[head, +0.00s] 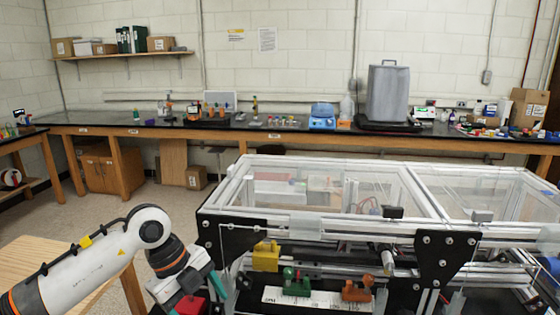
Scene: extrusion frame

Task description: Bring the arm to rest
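My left arm comes in from the left, and its gripper (200,298) is low in the head view, beside the left end of the extrusion frame (300,222). Teal and red parts show at the gripper. The picture's bottom edge cuts it off, so I cannot tell whether its fingers are open or hold something. My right gripper is not clearly in view. The frame has clear panels, silver bars and black corner plates.
A yellow block (266,256), a green piece (297,282) and an orange piece (357,291) sit at the frame's front, the last two by a white marked strip (325,301). A wooden table (45,265) is at left. A cluttered bench (280,134) lines the back wall, with open floor before it.

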